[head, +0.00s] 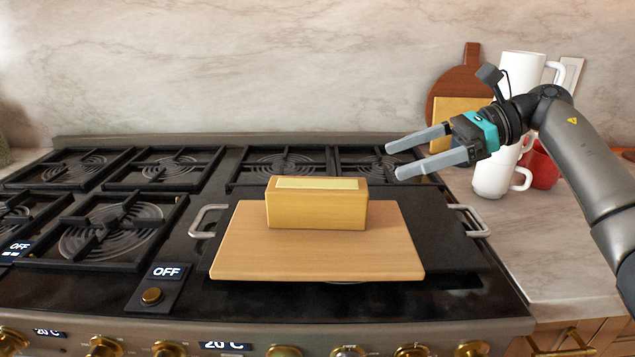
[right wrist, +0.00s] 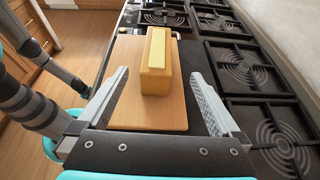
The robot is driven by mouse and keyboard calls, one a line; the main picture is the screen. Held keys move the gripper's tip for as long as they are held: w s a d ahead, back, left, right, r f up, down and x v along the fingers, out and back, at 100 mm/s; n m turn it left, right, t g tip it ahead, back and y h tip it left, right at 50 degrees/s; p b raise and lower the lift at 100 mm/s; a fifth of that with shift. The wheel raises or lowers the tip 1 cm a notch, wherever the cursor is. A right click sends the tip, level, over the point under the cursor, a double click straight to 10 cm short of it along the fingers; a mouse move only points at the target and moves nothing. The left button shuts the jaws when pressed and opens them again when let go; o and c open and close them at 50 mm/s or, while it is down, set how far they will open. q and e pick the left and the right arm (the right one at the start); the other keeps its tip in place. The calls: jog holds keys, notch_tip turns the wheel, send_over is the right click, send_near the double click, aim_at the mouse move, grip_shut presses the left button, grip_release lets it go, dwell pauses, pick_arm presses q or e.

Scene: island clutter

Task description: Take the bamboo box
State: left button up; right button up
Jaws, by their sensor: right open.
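The bamboo box (head: 316,208) is a yellowish wooden block shape with a pale strip along its top. It stands on a light wooden board (head: 240,252) that lies on a dark griddle plate on the stove. My right gripper (head: 392,158) is open and empty, up and to the right of the box, apart from it. In the right wrist view the box (right wrist: 155,80) shows ahead, between the two spread fingers (right wrist: 165,105), with the board (right wrist: 125,95) under it. My left gripper is not in view.
Black burner grates (head: 165,168) fill the stove to the left and behind. White mugs (head: 490,180), a red mug (head: 541,168) and round board (head: 447,88) stand at right, near my right arm.

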aim_at(329, 184)
jog(key=b+x, duration=0.1)
jog(key=x, duration=0.8)
jog(key=shift+a+f+b, duration=0.1)
jog(key=shift+a+b, duration=0.25)
jog(key=shift+b, duration=0.05)
jog(key=shift+s+b+x, duration=0.15)
jog(key=shift+b+x, duration=0.2)
jog(key=shift+x, duration=1.05)
jog(key=shift+s+b+x, duration=0.15)
jog(key=shift+b+x, duration=0.2)
jog(key=shift+x, duration=1.05)
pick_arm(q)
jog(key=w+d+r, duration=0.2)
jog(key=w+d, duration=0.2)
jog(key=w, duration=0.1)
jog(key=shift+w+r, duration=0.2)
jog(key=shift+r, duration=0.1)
pick_arm(e)
grip_shut()
